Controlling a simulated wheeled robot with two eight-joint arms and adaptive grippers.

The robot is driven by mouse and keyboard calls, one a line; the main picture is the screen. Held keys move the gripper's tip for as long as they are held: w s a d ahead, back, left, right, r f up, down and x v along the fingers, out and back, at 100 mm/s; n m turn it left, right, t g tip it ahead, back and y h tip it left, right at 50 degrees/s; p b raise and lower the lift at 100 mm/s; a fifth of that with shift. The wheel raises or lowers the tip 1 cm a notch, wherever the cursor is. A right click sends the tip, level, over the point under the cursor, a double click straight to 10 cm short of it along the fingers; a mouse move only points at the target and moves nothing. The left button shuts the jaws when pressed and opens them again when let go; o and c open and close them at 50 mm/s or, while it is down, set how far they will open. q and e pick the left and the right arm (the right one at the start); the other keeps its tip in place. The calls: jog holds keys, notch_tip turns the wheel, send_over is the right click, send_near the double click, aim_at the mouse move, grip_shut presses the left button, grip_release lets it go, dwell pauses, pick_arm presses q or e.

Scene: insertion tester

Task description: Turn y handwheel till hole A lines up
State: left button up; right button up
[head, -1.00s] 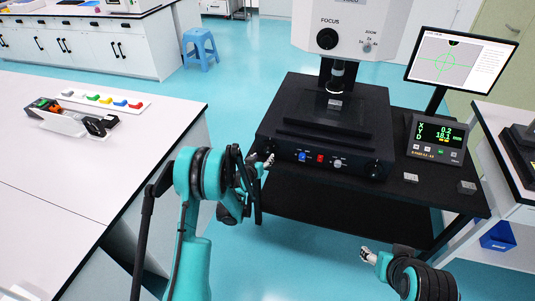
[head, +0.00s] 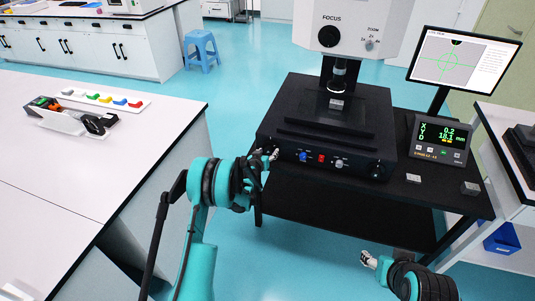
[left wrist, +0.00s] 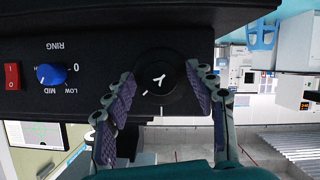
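The black y handwheel (left wrist: 160,78), marked with a white Y, sits on the front panel in the left wrist view. My left gripper (left wrist: 162,80) is open, with one purple-padded finger on each side of the handwheel; I cannot tell whether the pads touch it. In the head view my left gripper (head: 270,154) is at the left end of the machine's front panel and hides most of the handwheel. The monitor (head: 461,58) shows a green cross and circle with a dark round spot at the top edge. My right gripper (head: 368,259) hangs low, its opening unclear.
The panel has a blue knob (head: 303,156), a red switch (head: 321,159) and another black handwheel (head: 376,171) at right. A readout box (head: 439,140) and small grey blocks (head: 413,178) stand on the black table. A white bench (head: 60,160) is at left.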

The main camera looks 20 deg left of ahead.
pick_arm(q)
jog(key=c, duration=1)
jog(key=shift+a+n+h, duration=0.15)
jog(key=shift+n+h, duration=0.35)
jog(key=shift+n, duration=0.4)
jog(key=shift+n+h, duration=0.7)
jog(key=shift+n, duration=0.2)
jog(key=o, duration=1.1)
jog(key=shift+o, duration=0.2)
jog(key=shift+s, duration=0.1)
jog(key=v, duration=1.2)
jog(key=shift+f, duration=0.1)
